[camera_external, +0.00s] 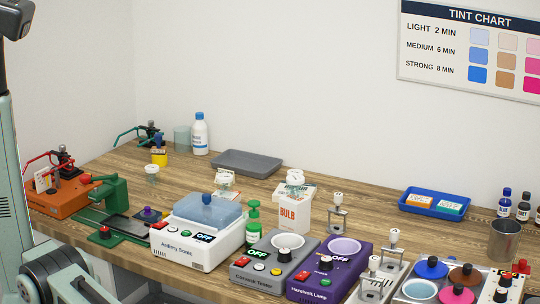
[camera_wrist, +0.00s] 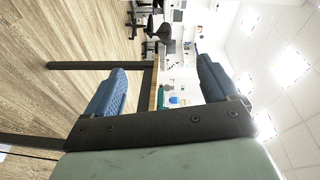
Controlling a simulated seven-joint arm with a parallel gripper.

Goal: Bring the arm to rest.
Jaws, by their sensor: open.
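My gripper (camera_wrist: 160,88) shows in the wrist view with its two blue ribbed fingers wide apart. It is open, and nothing is between the fingers. The wrist view is turned on its side and looks out over a wood-patterned floor (camera_wrist: 60,35) and a far part of the room, so the gripper is clear of any object there. In the external view, pale green and dark parts of my arm show at the left edge and bottom left. The gripper itself is outside that view.
A wooden bench (camera_external: 115,163) carries a white Ardmoy Sonic box (camera_external: 185,248), a grey tester (camera_external: 262,273), a purple Hazelnut Lamp (camera_external: 318,290), a grey tray (camera_external: 247,164) and a blue tray (camera_external: 431,204). The bench's back middle is mostly free. A tint chart (camera_external: 430,48) hangs behind.

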